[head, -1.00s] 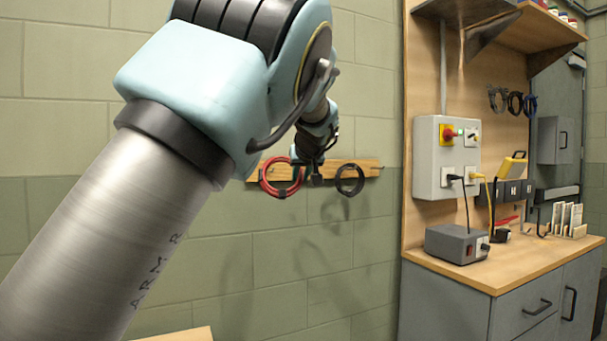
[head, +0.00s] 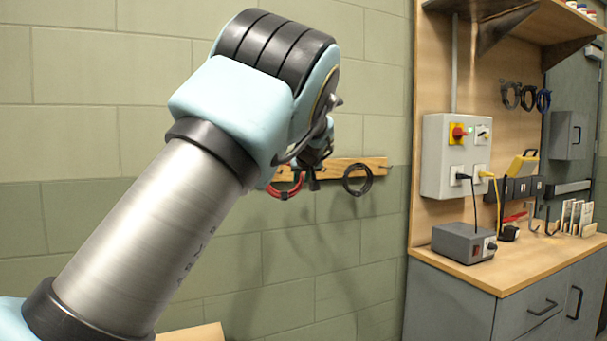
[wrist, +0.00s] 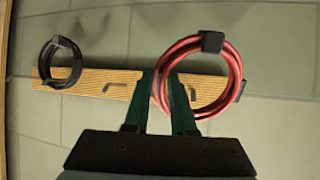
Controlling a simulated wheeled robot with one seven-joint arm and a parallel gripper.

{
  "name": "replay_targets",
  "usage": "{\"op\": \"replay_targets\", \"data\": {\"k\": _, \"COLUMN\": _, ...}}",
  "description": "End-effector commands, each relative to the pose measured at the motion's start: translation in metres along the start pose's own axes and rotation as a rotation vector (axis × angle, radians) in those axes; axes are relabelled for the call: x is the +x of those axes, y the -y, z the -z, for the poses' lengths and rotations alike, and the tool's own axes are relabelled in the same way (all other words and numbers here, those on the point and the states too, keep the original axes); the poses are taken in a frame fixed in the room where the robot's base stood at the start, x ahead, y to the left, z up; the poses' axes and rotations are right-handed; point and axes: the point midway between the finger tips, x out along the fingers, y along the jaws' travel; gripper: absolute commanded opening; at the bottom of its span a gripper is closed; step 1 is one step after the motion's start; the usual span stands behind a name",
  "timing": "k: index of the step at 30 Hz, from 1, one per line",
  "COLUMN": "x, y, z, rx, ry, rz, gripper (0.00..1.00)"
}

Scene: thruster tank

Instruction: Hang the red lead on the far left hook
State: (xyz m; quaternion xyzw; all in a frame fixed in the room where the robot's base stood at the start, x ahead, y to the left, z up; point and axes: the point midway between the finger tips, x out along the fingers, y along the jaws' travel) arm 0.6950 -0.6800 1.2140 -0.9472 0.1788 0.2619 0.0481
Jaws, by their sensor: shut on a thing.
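The red lead is a coil with a black tie. In the wrist view the red lead (wrist: 236,80) lies in front of the right end of the wooden hook rail (wrist: 95,80). My gripper (wrist: 158,80) is shut on the coil's left side there. A small hook (wrist: 192,92) shows through the coil; whether the coil hangs on it, I cannot tell. Another bare hook (wrist: 115,88) is left of my fingers. In the head view my arm hides part of the red lead (head: 296,186) and the rail's left end; my gripper (head: 314,182) is small there.
A black coil (wrist: 46,62) hangs at the rail's other end; in the head view it is the black coil (head: 347,186) on the right. A workbench (head: 480,277) with a power box (head: 463,243) stands further right. The wall below the rail is clear.

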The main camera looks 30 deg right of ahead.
Motion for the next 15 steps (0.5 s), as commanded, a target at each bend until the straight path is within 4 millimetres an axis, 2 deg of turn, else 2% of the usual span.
{"op": "replay_targets", "data": {"k": 15, "x": 0.025, "y": 0.008, "z": 0.014, "rx": 0.001, "ry": -0.001, "rz": 0.002, "gripper": 0.00}}
